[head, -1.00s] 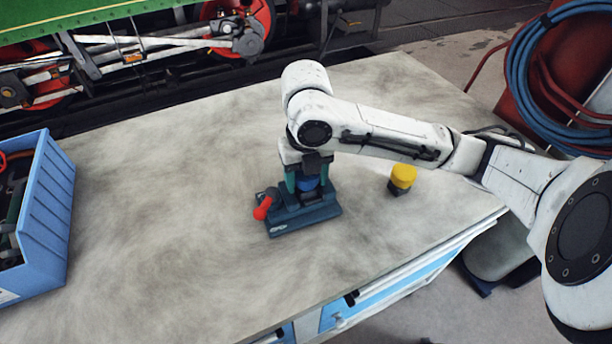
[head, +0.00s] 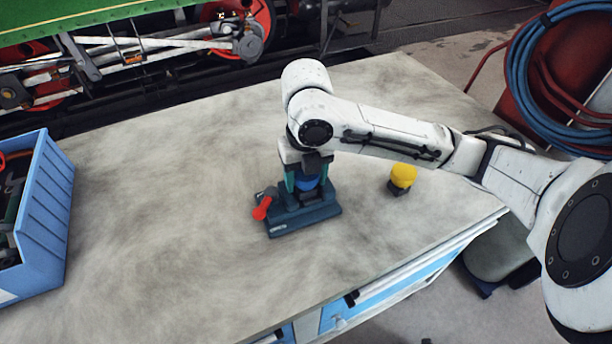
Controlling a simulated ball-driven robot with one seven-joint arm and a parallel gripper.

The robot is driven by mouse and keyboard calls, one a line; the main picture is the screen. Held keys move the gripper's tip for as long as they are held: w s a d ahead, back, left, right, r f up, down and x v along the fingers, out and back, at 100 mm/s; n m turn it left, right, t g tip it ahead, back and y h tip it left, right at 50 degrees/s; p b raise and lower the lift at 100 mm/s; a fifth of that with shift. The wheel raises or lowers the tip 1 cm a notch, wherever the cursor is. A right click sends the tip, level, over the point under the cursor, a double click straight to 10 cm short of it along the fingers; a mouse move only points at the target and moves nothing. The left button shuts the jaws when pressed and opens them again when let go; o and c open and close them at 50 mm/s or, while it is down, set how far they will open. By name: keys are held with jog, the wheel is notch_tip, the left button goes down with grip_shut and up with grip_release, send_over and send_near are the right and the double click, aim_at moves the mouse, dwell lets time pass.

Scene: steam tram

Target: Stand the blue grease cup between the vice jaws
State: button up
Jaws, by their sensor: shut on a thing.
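The dark blue vice (head: 305,220) stands on the worktop, with a red-ended handle (head: 262,208) at its left. My gripper (head: 307,184) points down directly over the vice, its teal fingers on either side of the blue grease cup (head: 308,183). The gripper is shut on the cup. The cup looks upright and at the level of the vice jaws, but its lower part and the jaws are largely hidden by the fingers and the vice. I cannot tell whether the cup touches the vice.
A yellow-topped cup (head: 402,177) with a dark base stands on the worktop (head: 170,220) right of the vice. A blue crate (head: 45,220) with tools is at the left edge. The worktop between crate and vice is clear. A steam tram's running gear (head: 150,45) lies behind.

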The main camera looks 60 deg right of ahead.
jog(key=shift+s+a+f, duration=0.15)
jog(key=shift+a+f, duration=0.05)
jog(key=shift+f, duration=0.5)
jog(key=o, duration=1.4)
jog(key=shift+d, duration=0.1)
jog(key=shift+c, duration=1.3)
jog(key=shift+d+r+p, duration=0.2)
jog(key=shift+r+p, duration=0.85)
jog(key=shift+r, duration=0.3)
jog(key=shift+a+r+p, duration=0.1)
jog(key=shift+r+p, duration=1.65)
jog(key=shift+r, duration=0.7)
